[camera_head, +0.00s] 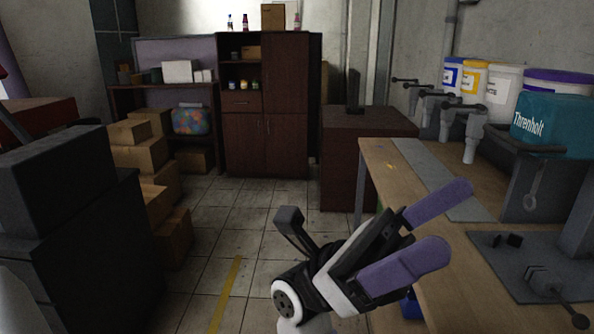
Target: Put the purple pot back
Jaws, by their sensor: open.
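A white pot with a purple lid or rim (556,80) stands at the back right, behind the workbench (420,183). A teal box lettered "Threnholt" (552,124) hides its lower part. I cannot tell whether this is the task's purple pot; no other purple pot shows. My gripper (450,218) has purple fingers, spread apart with nothing between them. It is in front of the bench's near left edge, well apart from the pot.
Several white pots (503,90) with coloured labels stand left of the purple-topped one. Grey clamp-like fittings (472,134) and a dark plate (520,255) are on the bench. Cardboard boxes (140,150) and a dark cabinet (70,230) stand left. The tiled floor (235,215) between is clear.

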